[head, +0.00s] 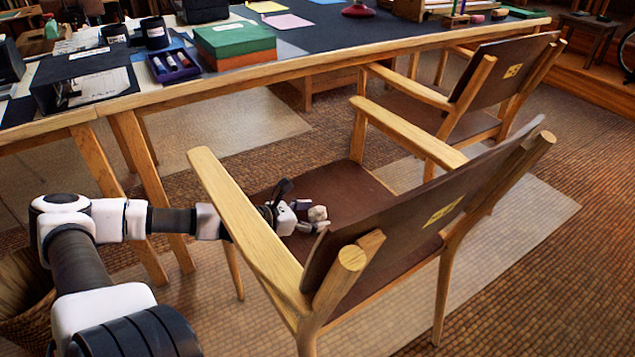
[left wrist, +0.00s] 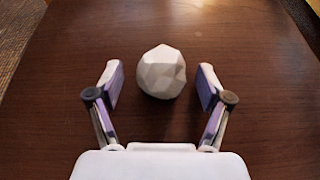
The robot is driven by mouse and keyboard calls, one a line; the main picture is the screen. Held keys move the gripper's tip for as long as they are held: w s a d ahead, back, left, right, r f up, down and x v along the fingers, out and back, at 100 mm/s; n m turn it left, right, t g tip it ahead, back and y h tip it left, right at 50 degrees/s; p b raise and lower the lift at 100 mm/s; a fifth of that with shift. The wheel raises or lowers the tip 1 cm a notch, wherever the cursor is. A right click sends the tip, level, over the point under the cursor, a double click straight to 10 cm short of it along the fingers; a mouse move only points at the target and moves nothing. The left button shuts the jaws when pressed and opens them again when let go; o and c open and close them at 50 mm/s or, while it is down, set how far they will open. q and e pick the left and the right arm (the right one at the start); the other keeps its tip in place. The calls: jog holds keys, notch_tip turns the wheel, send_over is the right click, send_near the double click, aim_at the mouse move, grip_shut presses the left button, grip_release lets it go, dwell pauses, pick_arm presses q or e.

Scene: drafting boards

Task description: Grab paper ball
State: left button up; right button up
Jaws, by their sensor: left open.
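The paper ball (head: 317,214) is a small, white, faceted lump on the dark brown seat (head: 345,185) of the nearer wooden chair. In the left wrist view the paper ball (left wrist: 162,72) lies at the upper middle, between and slightly beyond the fingertips. My left gripper (head: 310,222) reaches in under the chair's left armrest, low over the seat. It also shows in the left wrist view (left wrist: 160,85), where its two fingers are open, with a gap on each side of the ball. My right gripper is not in view.
The chair's armrest (head: 250,225) crosses in front of my left arm, and its backrest (head: 425,215) stands to the right. A second chair (head: 500,70) is behind. A long table (head: 330,60) holds a green box (head: 235,40) and other items. A basket (head: 25,290) is at lower left.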

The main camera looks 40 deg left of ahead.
pick_arm(q)
jog(key=shift+r, duration=0.1)
jog(key=c, duration=0.8)
jog(key=shift+o, duration=0.2)
